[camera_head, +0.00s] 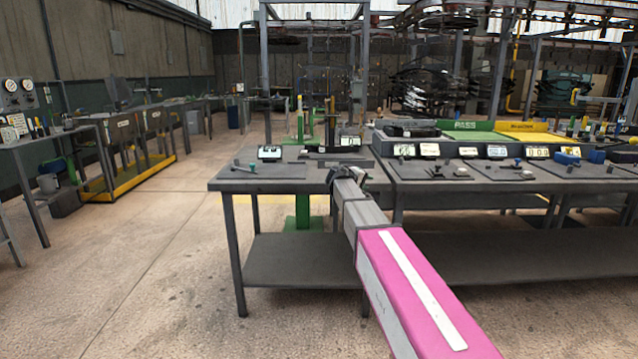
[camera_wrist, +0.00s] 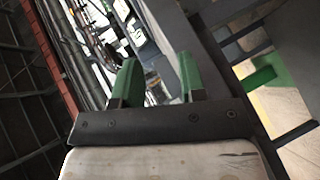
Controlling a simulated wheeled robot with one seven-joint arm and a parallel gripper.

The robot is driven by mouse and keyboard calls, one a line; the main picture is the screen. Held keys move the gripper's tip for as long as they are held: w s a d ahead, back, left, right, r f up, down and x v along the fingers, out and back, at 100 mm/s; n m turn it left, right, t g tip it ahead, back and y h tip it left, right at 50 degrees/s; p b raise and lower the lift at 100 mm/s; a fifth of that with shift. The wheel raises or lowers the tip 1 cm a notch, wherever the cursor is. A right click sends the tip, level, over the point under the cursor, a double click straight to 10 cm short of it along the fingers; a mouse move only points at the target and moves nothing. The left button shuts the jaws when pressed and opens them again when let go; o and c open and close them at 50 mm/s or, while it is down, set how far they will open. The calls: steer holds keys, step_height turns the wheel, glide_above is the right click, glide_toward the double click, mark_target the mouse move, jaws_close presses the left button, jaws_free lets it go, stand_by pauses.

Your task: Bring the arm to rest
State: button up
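My arm (camera_head: 410,285), pink with a white stripe and grey further out, reaches forward from the lower right of the head view. Its far end is at the front edge of a dark grey table (camera_head: 262,185). My gripper (camera_wrist: 157,72) shows two green fingers in the wrist view, standing apart with nothing seen held between them. In the head view the gripper end is small and the fingers cannot be made out.
A second workbench (camera_head: 470,180) with small displays and tools adjoins on the right. A lower shelf (camera_head: 290,260) is under the table. A yellow-framed cart (camera_head: 130,175) stands at the left. The concrete floor (camera_head: 150,250) between is clear.

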steer(key=s+d+f+m+g+y, duration=0.25)
steer(key=s+f+g+y, duration=0.2)
steer(key=s+f, duration=1.3)
steer(key=s+f+m+g+y, duration=0.1)
steer(key=s+f+y, duration=0.1)
steer(key=s+f, duration=0.2)
steer(key=s+a+f+g+y, duration=0.1)
steer(key=s+f, duration=0.3)
steer(key=s, duration=0.7)
steer(key=s+a+f+m+g+y, duration=0.1)
steer(key=s+f+g+y, duration=0.1)
steer(key=s+f, duration=0.3)
steer(key=shift+s+a+m+g+y, duration=0.3)
steer(key=shift+s+y, duration=0.35)
steer(key=shift+s, duration=0.6)
